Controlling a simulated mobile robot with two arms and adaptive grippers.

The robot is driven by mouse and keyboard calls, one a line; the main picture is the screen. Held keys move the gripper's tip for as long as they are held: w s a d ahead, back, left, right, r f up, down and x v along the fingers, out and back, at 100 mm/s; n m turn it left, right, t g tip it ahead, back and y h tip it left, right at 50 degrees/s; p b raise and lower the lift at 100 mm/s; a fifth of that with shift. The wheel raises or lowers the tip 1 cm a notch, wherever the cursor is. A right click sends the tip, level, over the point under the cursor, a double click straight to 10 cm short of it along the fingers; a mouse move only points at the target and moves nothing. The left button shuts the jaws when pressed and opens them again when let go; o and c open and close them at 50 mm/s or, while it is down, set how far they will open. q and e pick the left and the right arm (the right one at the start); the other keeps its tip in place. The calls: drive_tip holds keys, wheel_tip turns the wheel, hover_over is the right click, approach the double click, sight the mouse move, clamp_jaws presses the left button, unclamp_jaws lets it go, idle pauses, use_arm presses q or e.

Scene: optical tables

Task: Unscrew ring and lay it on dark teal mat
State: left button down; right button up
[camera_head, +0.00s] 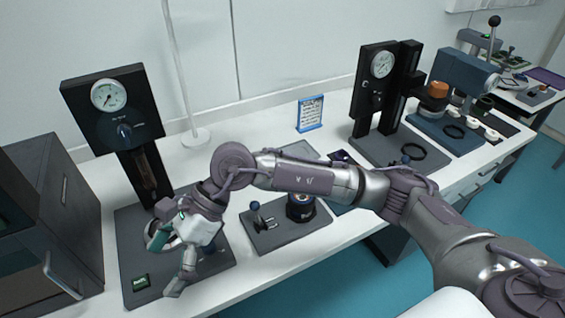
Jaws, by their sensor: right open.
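My right gripper (164,267) is open over the grey base plate (215,262) of the left gauge stand (113,112). Its arm reaches in from the right across the bench. A pale ring-like edge (151,228) shows beside the gripper. The gripper hides much of it, and I cannot tell whether they touch. A dark blue-teal patch (341,208), perhaps the mat, shows just below my right arm, which covers most of it. My left gripper is not in view.
A grey plate (262,238) holds a black round part (301,208) and small pieces. A second gauge stand (366,92) has a black ring (412,150) on its base. A dark cabinet (60,215) stands left; a blue sign (310,114) stands at the back.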

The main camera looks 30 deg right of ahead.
drive_tip(key=w+d+f+n+t+h, duration=0.1)
drive_tip(key=w+d+f+h, duration=0.15)
drive_tip(key=d, duration=0.35)
drive_tip(key=w+d+f+t+h, duration=0.1)
drive_tip(key=w+d+h, duration=0.3)
drive_tip(key=d, duration=0.2)
wheel_tip(320, 180, up, 5)
drive_tip(key=t+h, duration=0.1)
drive_tip(key=h, duration=0.7)
hover_over(299, 207)
drive_tip(key=w+a, duration=0.2)
drive_tip(key=a, duration=0.1)
drive_tip(key=shift+m, duration=0.4)
drive_tip(key=x, duration=1.3)
drive_tip(key=shift+w+a+f, duration=0.1)
drive_tip(key=shift+w+a, duration=0.1)
drive_tip(key=shift+w, duration=0.1)
